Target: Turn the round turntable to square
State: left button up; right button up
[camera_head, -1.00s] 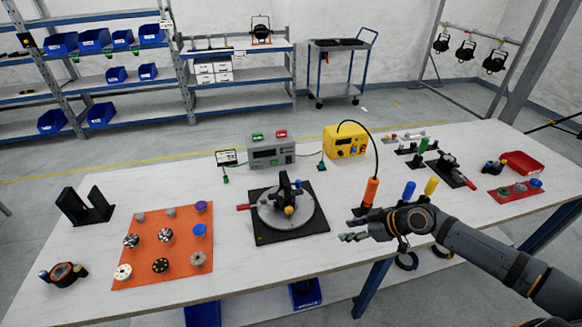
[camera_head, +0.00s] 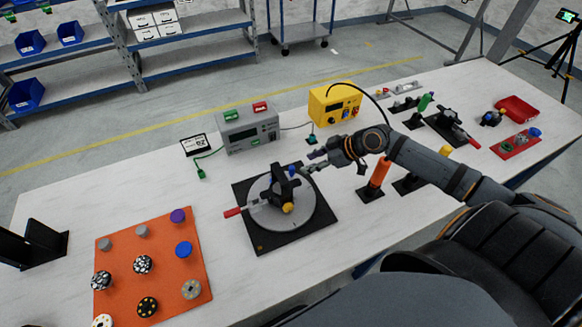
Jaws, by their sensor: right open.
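The round turntable (camera_head: 306,214) is a grey disc on a black square base plate (camera_head: 262,242). A black upright fixture (camera_head: 281,186) with a yellow knob (camera_head: 288,208) and a blue-tipped part stands on the disc. A red-ended handle (camera_head: 233,212) sticks out at the disc's left side. My right gripper (camera_head: 314,160) is open, at the right rear of the turntable, close to the blue-tipped part; whether it touches cannot be told. My left gripper is out of view.
A grey meter box (camera_head: 247,133) and a yellow box (camera_head: 334,106) stand behind the turntable. An orange mat (camera_head: 116,255) with several round knobs lies at left. An orange-handled tool (camera_head: 378,174) stands upright under my right forearm. Bare table shows between mat and turntable.

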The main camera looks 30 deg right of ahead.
aim_at(293, 168)
jog(key=x, duration=0.6)
jog(key=shift+w+r+b, duration=0.1)
jog(key=shift+w+b, duration=0.15)
jog(key=shift+b, duration=0.05)
jog(key=shift+x, duration=1.05)
jog(key=shift+w+a+f, duration=0.25)
jog(key=shift+a+f, duration=0.05)
jog(key=shift+f, duration=0.15)
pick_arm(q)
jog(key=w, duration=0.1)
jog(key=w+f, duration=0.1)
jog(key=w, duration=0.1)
pick_arm(e)
grip_shut()
